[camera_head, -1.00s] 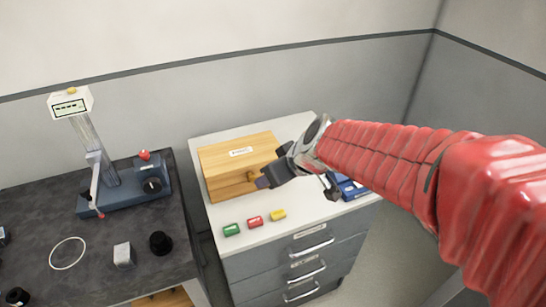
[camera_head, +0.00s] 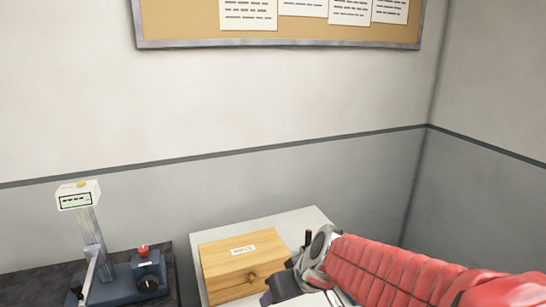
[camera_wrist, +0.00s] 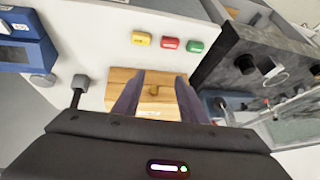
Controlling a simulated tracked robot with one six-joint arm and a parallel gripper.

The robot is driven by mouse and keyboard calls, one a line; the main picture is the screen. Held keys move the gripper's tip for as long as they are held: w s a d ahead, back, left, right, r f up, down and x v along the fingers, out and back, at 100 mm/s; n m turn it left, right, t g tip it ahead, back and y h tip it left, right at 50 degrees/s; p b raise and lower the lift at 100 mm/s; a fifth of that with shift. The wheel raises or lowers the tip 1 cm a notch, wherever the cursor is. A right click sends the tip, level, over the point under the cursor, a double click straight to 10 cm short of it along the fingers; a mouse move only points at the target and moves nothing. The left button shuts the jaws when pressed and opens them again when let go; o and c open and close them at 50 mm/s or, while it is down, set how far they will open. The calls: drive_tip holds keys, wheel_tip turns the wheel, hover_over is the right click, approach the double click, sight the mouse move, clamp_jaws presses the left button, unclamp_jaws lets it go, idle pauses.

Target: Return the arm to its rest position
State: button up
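My arm (camera_head: 390,272), in a red ribbed sleeve, reaches in from the lower right of the head view. My gripper (camera_wrist: 160,76) shows two dark fingers spread apart in the wrist view, with nothing held between them. In the head view the gripper (camera_head: 278,290) is at the bottom edge, in front of the right side of a wooden box, and its fingertips are partly cut off. In the wrist view the wooden box (camera_wrist: 120,77) with its round knob lies beyond and between the fingers. I cannot tell how far apart they are.
The box (camera_head: 238,262) stands on a white cabinet top (camera_head: 300,222). Yellow (camera_wrist: 141,39), red (camera_wrist: 170,43) and green (camera_wrist: 196,46) blocks lie there, near a blue device (camera_wrist: 25,45). A gauge stand (camera_head: 90,240) is on the dark bench at left. A noticeboard (camera_head: 200,30) hangs above.

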drive_tip(key=s+d+r+m+h, duration=0.2)
drive_tip(key=s+d, duration=0.5)
drive_tip(key=s+d+r+m+h, duration=0.2)
drive_tip(key=s+d+r+m, duration=0.1)
drive_tip(key=s+d, duration=0.4)
drive_tip(key=shift+s+d+r+t, duration=0.2)
drive_tip(key=shift+s+r+t, duration=0.1)
drive_tip(key=shift+s+t, duration=0.15)
idle(0.6)
